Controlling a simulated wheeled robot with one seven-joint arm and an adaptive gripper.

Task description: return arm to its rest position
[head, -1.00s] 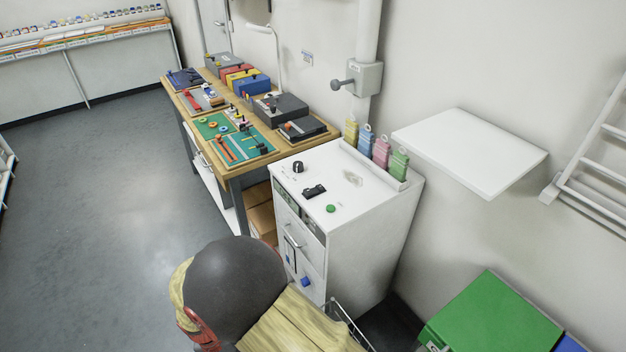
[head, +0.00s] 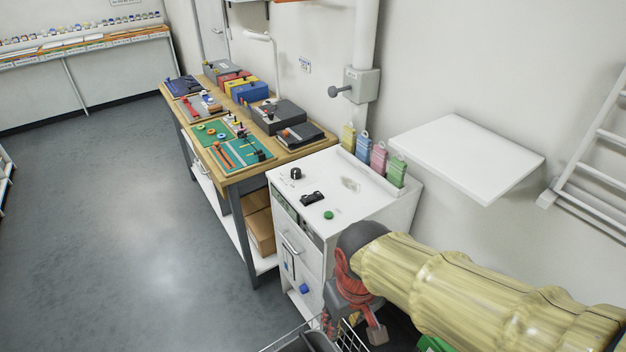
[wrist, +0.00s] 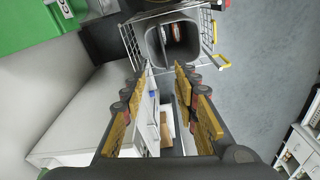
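My arm reaches in from the lower right in the head view, its pale yellow covered link (head: 450,285) ending at a dark rounded joint. My gripper (head: 352,318) hangs below that joint, in front of the white cabinet. In the wrist view its two fingers with yellow pads (wrist: 161,78) stand apart, with nothing held between them. The gripper points down past the cabinet side toward a grey bin (wrist: 152,48) in a wire trolley. The fingertips look clear of the bin rim, though the exact distance is hard to tell.
The white cabinet (head: 355,225) carries a black knob, a green button and several coloured tags. A white wall shelf (head: 468,155) is at the right. A wooden workbench (head: 290,153) stands behind. A green box (wrist: 35,22) shows in the wrist view. Open floor (head: 110,220) lies left.

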